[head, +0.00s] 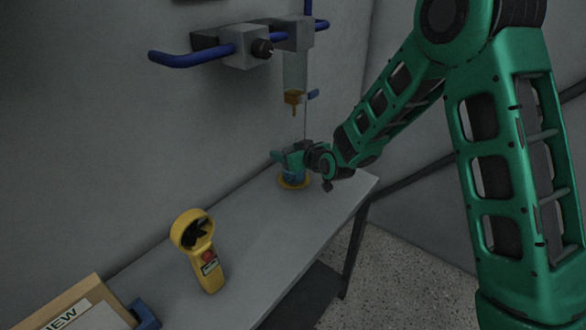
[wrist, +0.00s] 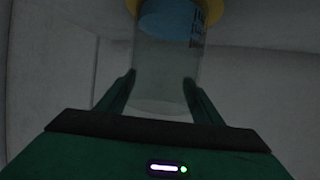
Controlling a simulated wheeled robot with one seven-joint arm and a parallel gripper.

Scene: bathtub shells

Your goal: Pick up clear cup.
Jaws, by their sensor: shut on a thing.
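The clear cup (wrist: 165,72) is a see-through cylinder in the wrist view, with blue showing inside its far end and dark print at one side. A yellow ring (wrist: 214,8) surrounds that far end. My gripper (wrist: 160,85) is shut on the cup, with one green finger on each side of it. In the head view my gripper (head: 290,160) is at the far end of the table and hides most of the cup. A blue part and the yellow ring (head: 293,183) show under it, at the table top. I cannot tell whether the ring touches the table.
The grey table (head: 250,235) has clear room in its middle. A yellow handheld device (head: 203,255) stands nearer, with a wooden-framed sign (head: 85,308) and a blue block (head: 143,314) at lower left. A clamp (head: 250,46) on blue bars holds a clear tube (head: 295,72) above my gripper.

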